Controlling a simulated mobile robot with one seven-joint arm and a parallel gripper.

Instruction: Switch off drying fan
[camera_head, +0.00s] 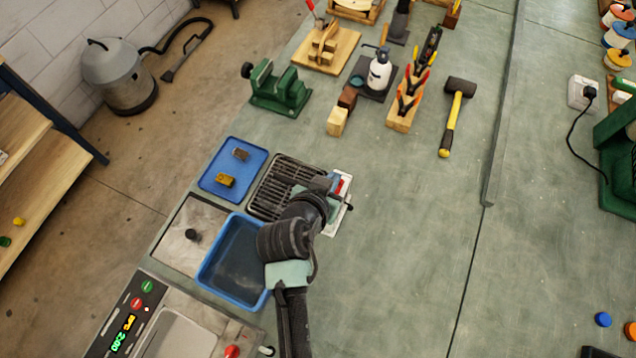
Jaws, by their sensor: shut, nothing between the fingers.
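The drying fan appears to be the unit with the dark slatted grille (270,190), lying flat on the bench between the blue trays and my arm. My gripper (332,182) is over this plate, close to the red part. It is shut and holds nothing. My wrist covers part of the grille and plate. I cannot tell whether the fingertips touch the red part, or which way any switch is set.
A blue basin (204,271) and a blue tray (205,181) lie left of my arm. A control panel (122,318) with green and red buttons is at the lower left. A green vise (280,92), tool block and mallet (457,110) stand farther back.

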